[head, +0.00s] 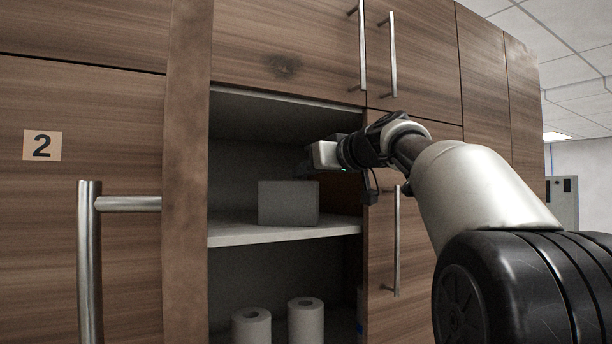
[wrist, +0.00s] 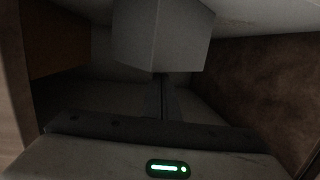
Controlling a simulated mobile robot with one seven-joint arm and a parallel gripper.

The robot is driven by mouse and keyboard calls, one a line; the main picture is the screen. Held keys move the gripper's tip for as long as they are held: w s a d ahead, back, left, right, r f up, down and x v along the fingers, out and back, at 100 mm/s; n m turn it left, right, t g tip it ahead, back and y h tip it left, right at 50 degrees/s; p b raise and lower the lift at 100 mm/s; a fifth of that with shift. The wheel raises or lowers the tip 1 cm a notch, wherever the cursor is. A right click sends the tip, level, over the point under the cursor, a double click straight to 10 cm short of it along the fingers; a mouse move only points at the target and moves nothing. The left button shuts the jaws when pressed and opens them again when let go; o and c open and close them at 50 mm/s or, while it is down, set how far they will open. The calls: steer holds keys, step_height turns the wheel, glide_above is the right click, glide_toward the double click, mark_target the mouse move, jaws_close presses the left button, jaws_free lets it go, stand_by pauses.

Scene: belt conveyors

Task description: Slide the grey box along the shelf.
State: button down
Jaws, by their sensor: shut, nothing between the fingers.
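The grey box (head: 288,204) stands upright on the pale shelf (head: 232,236) inside the open cabinet, towards the shelf's right part in the head view. My gripper (head: 301,172) reaches into the cabinet from the right, by the box's upper right edge. Its dark fingers are small and dim in the head view. In the wrist view the fingers (wrist: 163,95) are together with nothing between them, and the box (wrist: 162,35) is close by their tips at the top of the picture. I cannot tell whether they touch it.
Two white paper rolls (head: 305,320) stand in the compartment below. A wooden post (head: 187,180) borders the opening on the left, and a door with a metal handle (head: 396,240) on the right. The shelf is bare left of the box.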

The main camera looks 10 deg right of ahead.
steer(key=f+b+v, duration=0.1)
steer(key=b+v, duration=0.2)
steer(key=v, duration=0.8)
steer(key=shift+s+f, duration=0.3)
